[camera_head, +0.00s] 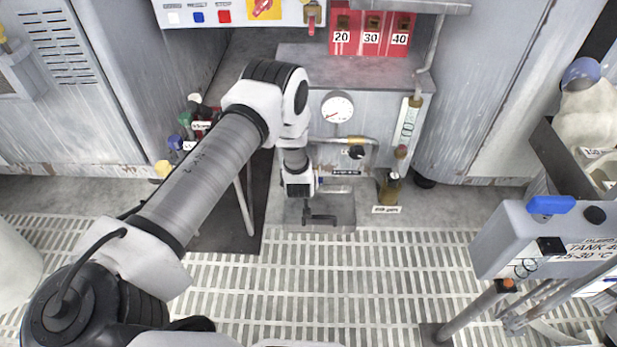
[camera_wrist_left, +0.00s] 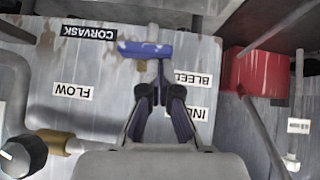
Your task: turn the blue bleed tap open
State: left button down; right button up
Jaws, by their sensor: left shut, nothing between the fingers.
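The blue bleed tap (camera_wrist_left: 145,49) shows in the left wrist view as a blue bar handle on a pale stem, beside a BLEED label (camera_wrist_left: 192,78). The handle lies roughly crosswise in that picture. My left gripper (camera_wrist_left: 161,92) is shut and empty, its dark fingertips just below the handle in the picture, close to the stem. I cannot tell whether they touch. In the head view my left arm reaches down to the front of the grey cabinet, and my wrist largely hides the tap area. My right gripper is not in view.
A gauge (camera_head: 337,107), a black knob (camera_head: 356,152) and a brown bottle (camera_head: 390,190) are near my wrist. A red box (camera_wrist_left: 255,70) sits right of the fingers in the wrist view. Another blue handle (camera_head: 550,205) is on the tank unit at right.

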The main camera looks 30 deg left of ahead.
pick_arm(q)
jog(key=shift+s+a+f+n+t+h+b, duration=0.2)
jog(key=shift+f+n+t+h, duration=0.25)
jog(key=shift+f, duration=0.3)
jog(key=shift+s+a+f+n+t+h+b, duration=0.1)
jog(key=shift+a+f+n+t+h+b, duration=0.2)
jog(key=shift+f+h, duration=0.35)
jog(key=shift+s+a+f+n+t+h+b, duration=0.1)
jog(key=shift+a+f+n+t+h+b, duration=0.15)
jog(key=shift+f+t+h, duration=0.4)
jog(key=shift+d+f+y, duration=0.15)
jog(key=shift+f+y, duration=0.1)
jog(key=shift+f, duration=0.15)
jog(key=shift+w, duration=0.1)
dwell(1.0)
jog(key=shift+w+d+r, duration=0.35)
jog(key=shift+d, duration=0.2)
jog(key=a+v, duration=0.1)
jog(key=v, duration=1.1)
jog(key=shift+d, duration=0.3)
